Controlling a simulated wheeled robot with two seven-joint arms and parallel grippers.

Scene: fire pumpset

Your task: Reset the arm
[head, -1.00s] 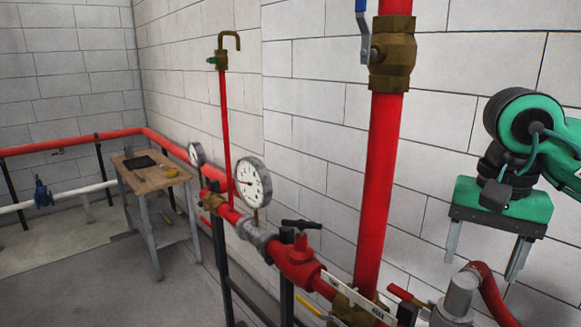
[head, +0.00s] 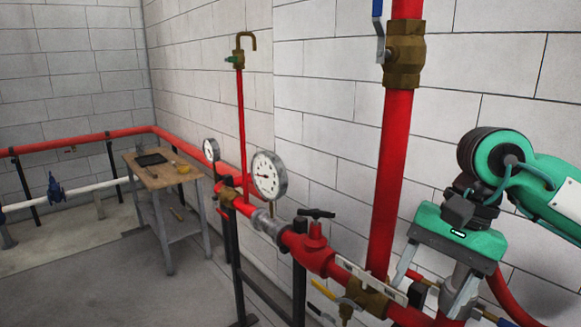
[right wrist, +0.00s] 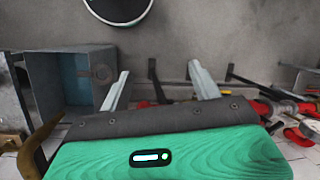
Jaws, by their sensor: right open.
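My right gripper (head: 423,298) is green and grey and hangs at the right of the head view with its fingers pointing down. Its two pale fingers are spread, with nothing held between them. It is in front of the red pipework and near a grey cylindrical fitting (head: 462,290); I cannot tell whether they touch. In the right wrist view the gripper (right wrist: 158,70) also shows its two fingers apart and empty. My left gripper is in neither view.
A thick red vertical pipe (head: 391,180) with a brass valve (head: 404,55) stands left of my right arm. A pressure gauge (head: 268,176) sits on the red pipe run. A wooden-topped table (head: 160,175) stands further back. Grey floor is clear at lower left. The right wrist view shows a grey open box (right wrist: 75,80).

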